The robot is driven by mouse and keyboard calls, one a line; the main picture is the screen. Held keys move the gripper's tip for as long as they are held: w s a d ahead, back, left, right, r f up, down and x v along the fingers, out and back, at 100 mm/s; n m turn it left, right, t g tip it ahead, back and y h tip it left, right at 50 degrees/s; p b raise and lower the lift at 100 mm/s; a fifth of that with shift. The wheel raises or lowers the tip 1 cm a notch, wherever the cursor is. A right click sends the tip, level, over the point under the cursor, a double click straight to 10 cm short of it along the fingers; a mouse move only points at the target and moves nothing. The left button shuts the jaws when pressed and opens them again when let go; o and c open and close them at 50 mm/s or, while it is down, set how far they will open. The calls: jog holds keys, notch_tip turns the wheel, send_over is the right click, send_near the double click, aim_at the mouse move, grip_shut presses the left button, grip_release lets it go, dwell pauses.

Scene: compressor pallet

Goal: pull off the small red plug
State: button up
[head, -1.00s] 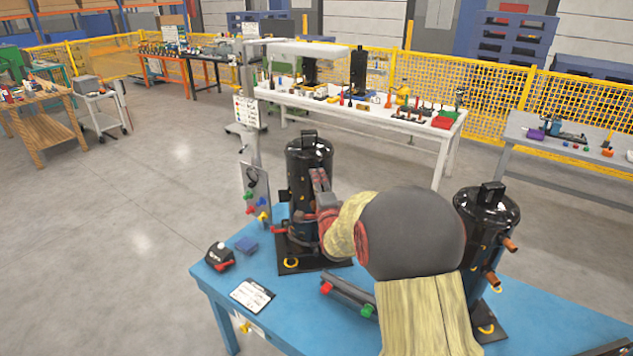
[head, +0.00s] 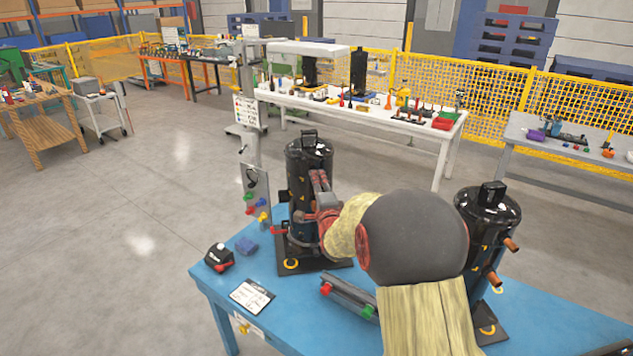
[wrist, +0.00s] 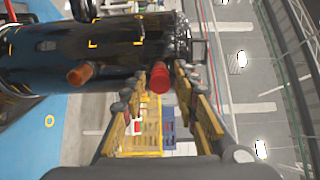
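The small red plug (wrist: 159,77) sits on the side of a black compressor (wrist: 50,50), which lies across the top of the wrist view. My gripper (wrist: 161,84) is open, with one finger on each side of the plug. The fingertips are close to the compressor wall; I cannot tell whether either touches the plug. In the head view the same black compressor (head: 305,160) stands upright on the blue table, with my gripper (head: 318,188) at its right side. The plug is not clearly visible there.
A bare copper stub (wrist: 80,75) sticks out beside the plug. A second black compressor (head: 487,215) stands right of my arm on the blue table (head: 215,292).

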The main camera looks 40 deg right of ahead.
jog(key=c, duration=0.6)
grip_shut()
jog(key=shift+f, duration=0.1)
jog(key=b+v, duration=0.1)
jog(key=v, duration=0.5)
jog(key=shift+b, duration=0.3)
dwell(0.8)
